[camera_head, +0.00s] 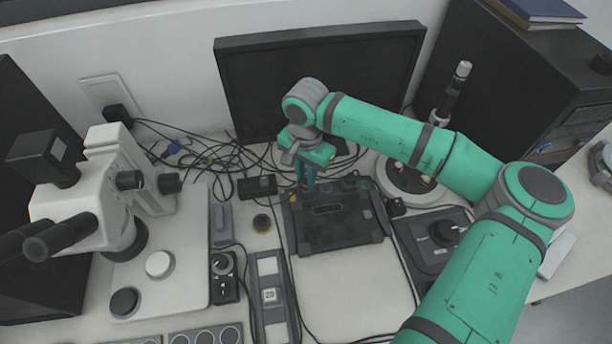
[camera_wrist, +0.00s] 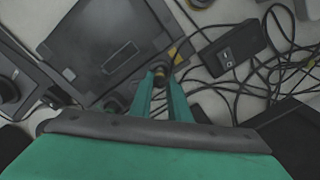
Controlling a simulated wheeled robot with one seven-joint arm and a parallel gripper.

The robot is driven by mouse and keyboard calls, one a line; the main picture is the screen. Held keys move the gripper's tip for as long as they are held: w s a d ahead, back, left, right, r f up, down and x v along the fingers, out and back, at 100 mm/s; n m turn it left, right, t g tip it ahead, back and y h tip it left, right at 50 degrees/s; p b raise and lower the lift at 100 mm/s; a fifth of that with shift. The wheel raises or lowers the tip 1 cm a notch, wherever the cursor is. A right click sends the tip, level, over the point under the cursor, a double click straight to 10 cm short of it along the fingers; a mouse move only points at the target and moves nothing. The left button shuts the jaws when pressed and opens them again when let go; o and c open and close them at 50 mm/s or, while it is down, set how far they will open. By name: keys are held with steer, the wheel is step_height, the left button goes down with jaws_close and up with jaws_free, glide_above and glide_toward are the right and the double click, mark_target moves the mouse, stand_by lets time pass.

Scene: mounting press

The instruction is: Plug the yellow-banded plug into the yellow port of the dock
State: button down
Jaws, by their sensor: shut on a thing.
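The black dock (camera_head: 337,228) lies flat in front of the monitor; it also fills the upper left of the wrist view (camera_wrist: 92,58). A small yellow mark (camera_wrist: 177,56) shows at its edge. My gripper (camera_head: 309,184) points down at the dock's back edge. In the wrist view my gripper (camera_wrist: 161,80) is shut on a small dark plug (camera_wrist: 159,71) with a brass-yellow tint at its end. The plug is close to the dock's edge beside the yellow mark. I cannot tell whether it touches the port, and the port opening is hidden.
Dark cables (camera_head: 215,155) tangle behind and left of the dock. A black switch box (camera_head: 257,187) stands left of my gripper. The monitor (camera_head: 325,75) is close behind. A white microscope (camera_head: 95,205) is at left, a control box (camera_head: 440,240) at right. The pale mat in front is clear.

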steer(key=shift+f, duration=0.2)
stand_by(0.4)
steer(key=c, duration=1)
jaws_free()
steer(key=shift+r, duration=3.7)
